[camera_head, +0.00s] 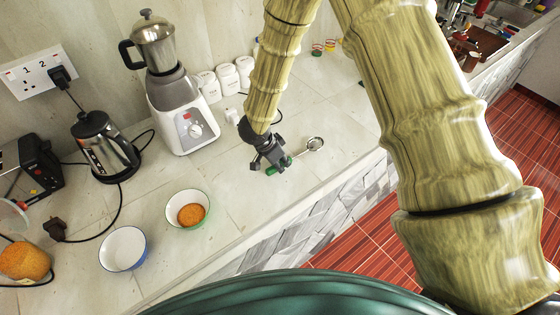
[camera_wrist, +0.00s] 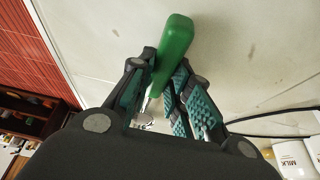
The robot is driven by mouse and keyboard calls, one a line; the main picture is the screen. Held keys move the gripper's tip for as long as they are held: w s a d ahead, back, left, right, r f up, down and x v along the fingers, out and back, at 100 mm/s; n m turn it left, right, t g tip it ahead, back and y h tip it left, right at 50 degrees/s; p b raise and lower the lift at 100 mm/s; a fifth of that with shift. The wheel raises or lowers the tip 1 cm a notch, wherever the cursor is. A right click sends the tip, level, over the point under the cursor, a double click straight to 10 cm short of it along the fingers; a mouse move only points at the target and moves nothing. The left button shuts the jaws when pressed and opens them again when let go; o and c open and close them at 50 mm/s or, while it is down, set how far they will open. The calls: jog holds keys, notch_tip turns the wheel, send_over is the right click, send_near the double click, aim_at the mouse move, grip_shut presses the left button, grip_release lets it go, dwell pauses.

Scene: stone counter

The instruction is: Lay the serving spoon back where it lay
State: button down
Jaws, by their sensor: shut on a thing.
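The serving spoon has a green handle (camera_wrist: 174,47) and a metal bowl (camera_head: 315,144). My gripper (camera_head: 275,163) is shut on the handle, which sticks out from between the fingers. In the wrist view my gripper (camera_wrist: 160,95) has its teal pads on either side of the handle. In the head view the spoon is over the counter (camera_head: 330,185) near its front edge, with its bowl to the right of my gripper. I cannot tell whether the spoon touches the counter.
A green-rimmed bowl (camera_head: 171,218) with orange food and an empty blue-rimmed bowl (camera_head: 124,248) stand left of my gripper. A blender (camera_head: 182,115), a kettle (camera_head: 104,147) and white canisters (camera_head: 226,79) stand behind. The counter right of the spoon is clear.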

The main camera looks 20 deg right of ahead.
jog(key=shift+f, duration=0.1)
jog(key=c, duration=1.3)
grip_release()
jog(key=shift+f+b, duration=0.15)
jog(key=shift+b, duration=0.35)
jog(key=b+v, duration=0.1)
jog(key=v, duration=0.4)
jog(key=b+v, duration=0.2)
jog(key=v, duration=0.4)
jog(key=shift+s+d, duration=0.1)
jog(key=shift+d, duration=0.1)
